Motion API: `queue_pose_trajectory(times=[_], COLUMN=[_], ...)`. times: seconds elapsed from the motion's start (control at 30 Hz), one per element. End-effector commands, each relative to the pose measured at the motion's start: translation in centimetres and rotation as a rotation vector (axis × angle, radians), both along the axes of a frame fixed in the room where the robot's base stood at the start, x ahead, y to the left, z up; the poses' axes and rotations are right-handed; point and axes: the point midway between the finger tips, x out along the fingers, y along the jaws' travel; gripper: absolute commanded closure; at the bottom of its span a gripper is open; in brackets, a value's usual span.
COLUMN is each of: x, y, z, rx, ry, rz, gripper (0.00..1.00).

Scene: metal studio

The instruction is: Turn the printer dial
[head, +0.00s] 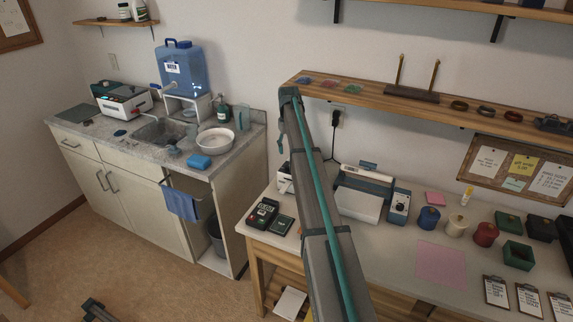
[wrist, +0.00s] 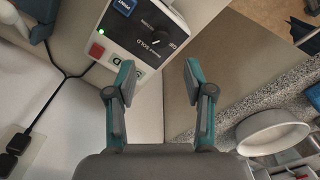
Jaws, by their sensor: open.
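The printer (wrist: 125,45) is a white box with a dark front panel at the top of the wrist view. Its dial (wrist: 158,38) is a small dark knob with a light pointer mark, beside printed lettering. A red button and a green-marked spot sit lower on the panel. My gripper (wrist: 158,78) is open and empty, with its two teal-and-grey fingers apart below the dial in the picture; I see no contact. In the head view, a small white box at the bench's left end, apparently the printer (head: 285,178), is partly hidden by my arm. My gripper (head: 282,138) is above it.
Black cables and plugs (wrist: 18,142) lie at left in the wrist view. A white bowl (wrist: 272,118) stands on the speckled sink counter at right. In the head view, a card terminal (head: 262,213) sits near the bench's left edge, and a wooden shelf (head: 365,92) runs above the bench.

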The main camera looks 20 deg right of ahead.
Motion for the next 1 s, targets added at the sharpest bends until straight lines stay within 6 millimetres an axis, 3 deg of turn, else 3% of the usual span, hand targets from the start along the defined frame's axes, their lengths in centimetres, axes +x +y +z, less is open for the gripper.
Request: queue_pose_trajectory(times=[0.3,0.5,0.9,1.0], x=[-0.1,0.0,0.0,0.0], y=[0.1,0.0,0.0,0.0], z=[-5.2,-7.5,-8.3,-8.3], rx=[0.000,0.000,0.000,0.000], ry=[0.002,0.000,-0.001,-0.001], rz=[0.000,0.000,0.000,0.000], gripper=[0.47,0.47,0.47,0.62])
